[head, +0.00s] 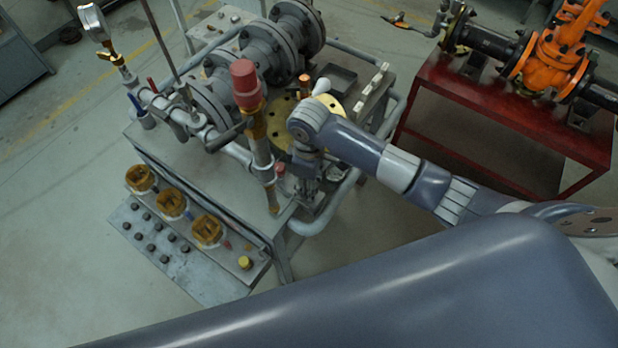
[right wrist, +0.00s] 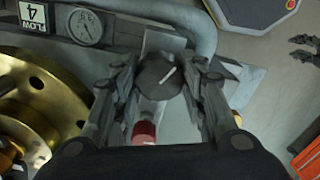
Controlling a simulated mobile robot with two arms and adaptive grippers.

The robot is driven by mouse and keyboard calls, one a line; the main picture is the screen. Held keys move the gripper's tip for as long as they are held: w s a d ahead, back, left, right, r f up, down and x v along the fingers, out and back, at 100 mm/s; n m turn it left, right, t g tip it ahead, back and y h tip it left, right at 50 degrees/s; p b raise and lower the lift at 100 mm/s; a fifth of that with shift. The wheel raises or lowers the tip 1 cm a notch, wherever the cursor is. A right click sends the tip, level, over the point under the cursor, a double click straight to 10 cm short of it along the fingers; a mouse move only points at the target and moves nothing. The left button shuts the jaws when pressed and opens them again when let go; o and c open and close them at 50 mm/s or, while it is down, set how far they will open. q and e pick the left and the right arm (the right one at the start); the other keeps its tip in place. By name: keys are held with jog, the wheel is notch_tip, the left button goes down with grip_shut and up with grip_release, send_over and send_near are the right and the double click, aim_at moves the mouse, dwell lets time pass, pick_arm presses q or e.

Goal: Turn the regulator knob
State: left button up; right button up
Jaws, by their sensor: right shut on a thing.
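The regulator knob (right wrist: 157,76) is dark with a white pointer line, which slants up to the right in the right wrist view. My right gripper (right wrist: 160,84) has one finger on each side of the knob and is shut on it. In the head view my right gripper (head: 306,190) points down at the near right corner of the grey valve bench (head: 225,190). The knob is hidden there behind the gripper and wrist. My left gripper is in neither view.
A round gauge (right wrist: 85,26) and a FLOW 4 plate (right wrist: 33,18) are near the knob. A brass flange (right wrist: 40,95) lies left, a red cap (right wrist: 145,132) just below the knob. A red-topped upright pipe (head: 246,85) stands left of my wrist. A red table (head: 500,125) stands right.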

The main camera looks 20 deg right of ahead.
jog(key=shift+r+m+p, duration=0.1)
jog(key=shift+m+p, duration=0.3)
jog(key=shift+m, duration=0.1)
jog(key=shift+w, duration=0.1)
jog(key=o, duration=1.1)
jog(key=shift+r, duration=0.2)
notch_tip(320, 180, up, 7)
